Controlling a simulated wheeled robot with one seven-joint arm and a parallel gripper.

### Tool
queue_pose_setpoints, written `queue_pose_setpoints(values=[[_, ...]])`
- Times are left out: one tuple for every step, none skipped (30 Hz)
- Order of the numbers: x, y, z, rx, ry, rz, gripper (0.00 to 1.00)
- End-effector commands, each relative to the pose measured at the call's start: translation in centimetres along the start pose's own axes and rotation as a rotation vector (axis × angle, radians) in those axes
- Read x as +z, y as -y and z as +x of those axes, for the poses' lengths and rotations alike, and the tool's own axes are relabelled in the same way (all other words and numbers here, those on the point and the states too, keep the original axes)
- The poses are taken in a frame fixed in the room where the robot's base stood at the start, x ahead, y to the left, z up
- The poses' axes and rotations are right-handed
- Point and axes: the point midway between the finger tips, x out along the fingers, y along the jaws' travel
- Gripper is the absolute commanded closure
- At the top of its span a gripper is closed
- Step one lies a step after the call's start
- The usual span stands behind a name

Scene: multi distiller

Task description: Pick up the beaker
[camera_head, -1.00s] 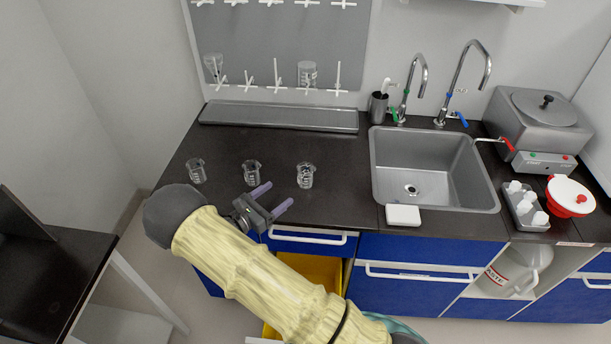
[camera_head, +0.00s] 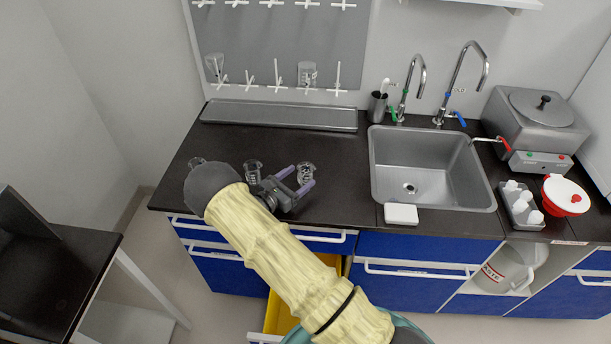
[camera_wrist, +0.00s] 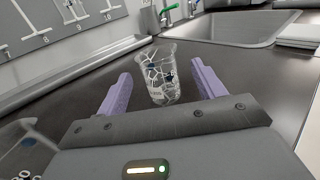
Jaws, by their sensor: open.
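Three small glass beakers stand in a row on the dark counter. The right beaker (camera_head: 306,173) stands just beyond my gripper (camera_head: 298,178), close to its fingertips. In the wrist view this beaker (camera_wrist: 161,78) is upright, with dark markings, centred between the two purple fingers of my gripper (camera_wrist: 157,85). The fingers are open, one on each side, with gaps to the glass. The middle beaker (camera_head: 252,171) stands left of the gripper. The left beaker (camera_head: 196,162) is mostly hidden behind my arm. Part of a beaker (camera_wrist: 22,150) shows at the lower left of the wrist view.
A sink (camera_head: 425,170) lies to the right, with a white block (camera_head: 401,214) at its front edge. A grey tray (camera_head: 280,115) runs along the back under a pegboard (camera_head: 285,45) holding glassware. A yellow-lined drawer (camera_head: 285,305) is open below the counter.

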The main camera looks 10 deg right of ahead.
Motion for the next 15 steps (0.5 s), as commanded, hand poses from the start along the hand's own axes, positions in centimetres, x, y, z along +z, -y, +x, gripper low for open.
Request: queue_pose_setpoints(values=[[0.2,0.1,0.9,-0.005,0.000,-0.001,0.31],[0.1,0.0,1.4,-0.005,0.000,-0.001,0.31],[0.1,-0.1,2.0,-0.004,-0.001,-0.001,0.31],[0.0,-0.1,2.4,-0.005,-0.001,0.000,0.31],[0.0,-0.1,2.9,-0.005,-0.001,0.000,0.31],[0.0,-0.1,3.3,-0.003,0.000,0.000,0.31],[0.0,-0.1,3.6,-0.003,0.000,0.000,0.31],[-0.1,-0.1,3.9,-0.003,0.000,0.000,0.31],[-0.1,-0.1,4.0,-0.002,0.000,0.000,0.31],[-0.1,-0.2,4.1,-0.001,0.000,0.000,0.31],[-0.2,-0.2,4.1,-0.001,0.000,0.000,0.31],[-0.2,-0.2,4.1,0.000,0.000,0.000,0.31],[-0.2,-0.2,4.1,0.000,0.000,0.000,0.31],[-0.2,-0.2,4.1,0.000,0.000,0.000,0.31],[-0.2,-0.2,4.1,-0.001,0.000,0.000,0.31]])
